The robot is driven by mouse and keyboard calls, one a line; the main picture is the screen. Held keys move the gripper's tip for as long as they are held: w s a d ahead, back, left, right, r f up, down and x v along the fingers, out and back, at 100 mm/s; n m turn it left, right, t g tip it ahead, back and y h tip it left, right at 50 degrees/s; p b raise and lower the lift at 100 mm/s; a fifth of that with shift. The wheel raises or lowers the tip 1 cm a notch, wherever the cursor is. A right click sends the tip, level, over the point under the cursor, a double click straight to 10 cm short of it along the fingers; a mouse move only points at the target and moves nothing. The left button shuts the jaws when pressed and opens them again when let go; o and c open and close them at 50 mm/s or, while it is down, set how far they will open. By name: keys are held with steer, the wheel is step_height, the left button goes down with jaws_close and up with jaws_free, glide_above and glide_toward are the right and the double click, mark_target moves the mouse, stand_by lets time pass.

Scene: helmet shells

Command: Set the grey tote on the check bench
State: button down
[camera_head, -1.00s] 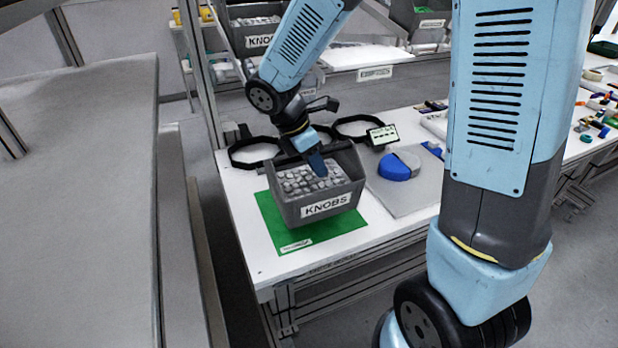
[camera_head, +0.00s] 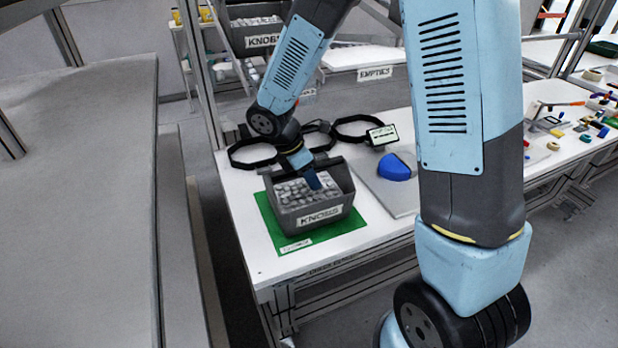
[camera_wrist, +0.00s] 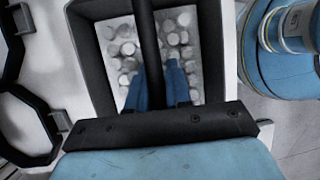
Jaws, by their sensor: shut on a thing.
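The grey tote (camera_head: 343,203), labelled KNOBS and filled with round grey knobs, is over the green mat (camera_head: 273,226) on the white check bench (camera_head: 262,264). It looks upright and at or very near the mat; I cannot tell for sure whether its base touches. My gripper (camera_head: 312,180) reaches down into the tote's open top. In the wrist view, the blue fingers of my gripper (camera_wrist: 158,85) are on either side of the tote's dark bar (camera_wrist: 147,38), shut on it. Knobs show below the fingers.
Small coloured parts lie on the far right bench. The bench's front left corner is bare.

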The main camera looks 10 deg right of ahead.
steer(key=c, duration=1)
jaws_free()
steer(key=shift+c, duration=0.2)
steer(key=v, duration=1.2)
steer(key=s+d+r+m+t+y, duration=0.2)
steer(key=s+d+r+m, duration=0.5)
steer(key=d+m, duration=0.3)
steer(key=s+d+r+m+t+y, duration=0.2)
steer(key=s+d+r+m+t, duration=0.1)
steer(key=s+d+r+m, duration=0.4)
steer(key=shift+s+d+r+m+t+y, duration=0.35)
steer(key=shift+s+d+m, duration=1.2)
steer(key=shift+m, duration=0.65)
